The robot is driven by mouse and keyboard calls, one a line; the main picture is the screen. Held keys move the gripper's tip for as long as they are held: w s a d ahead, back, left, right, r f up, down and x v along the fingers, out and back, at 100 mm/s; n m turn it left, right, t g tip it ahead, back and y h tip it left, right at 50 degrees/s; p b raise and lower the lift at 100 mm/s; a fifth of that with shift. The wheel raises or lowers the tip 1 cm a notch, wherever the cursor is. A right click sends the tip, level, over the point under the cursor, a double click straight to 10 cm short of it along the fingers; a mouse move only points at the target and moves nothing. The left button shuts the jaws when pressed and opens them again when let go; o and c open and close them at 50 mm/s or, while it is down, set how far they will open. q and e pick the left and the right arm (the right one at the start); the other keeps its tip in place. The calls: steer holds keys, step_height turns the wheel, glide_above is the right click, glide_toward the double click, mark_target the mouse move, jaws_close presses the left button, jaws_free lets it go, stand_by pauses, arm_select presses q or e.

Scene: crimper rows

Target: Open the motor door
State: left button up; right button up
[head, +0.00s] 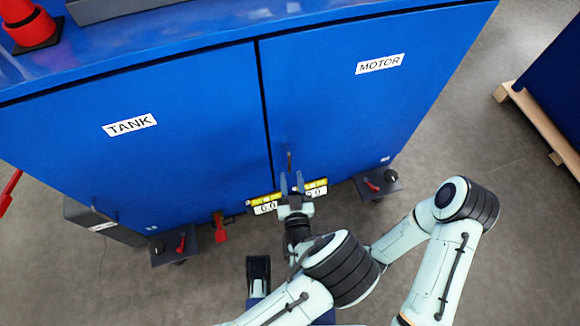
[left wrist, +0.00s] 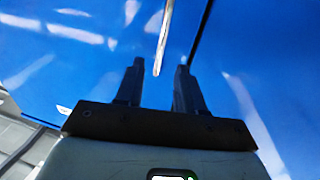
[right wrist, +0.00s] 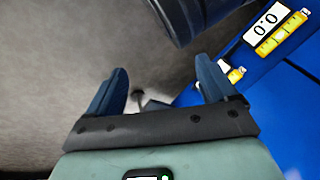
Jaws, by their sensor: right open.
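The blue motor door (head: 345,120), labelled MOTOR, is the right one of two cabinet doors. It looks closed, flush with the tank door (head: 165,150). A slim upright handle (head: 289,160) sits low on the motor door beside the seam. My left gripper (head: 292,184) is open just below the handle. In the left wrist view the pale handle (left wrist: 164,38) hangs between the lines of the two fingers (left wrist: 157,85); contact cannot be told.
Yellow-and-white number labels (head: 265,204) sit at the cabinet's lower edge. Dark castors with red levers (head: 378,184) stick out below. A red valve handle (head: 220,228) hangs under the tank door. A wooden pallet (head: 540,120) stands at the right. Grey floor between is clear.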

mark_target(290, 163)
arm_select(q)
steer(key=shift+w+a+b, duration=0.15)
steer(key=shift+w, duration=0.95)
steer(key=shift+w+a+b, duration=0.1)
steer(key=shift+w+b, duration=0.05)
steer(key=shift+w, duration=0.95)
arm_select(e)
steer(key=shift+s+d+f+g, duration=0.15)
steer(key=shift+s+f+g, duration=0.15)
steer(key=shift+s+f, duration=0.6)
arm_select(q)
jaws_close()
steer(key=shift+s, duration=0.1)
arm_select(e)
steer(key=shift+r, duration=0.1)
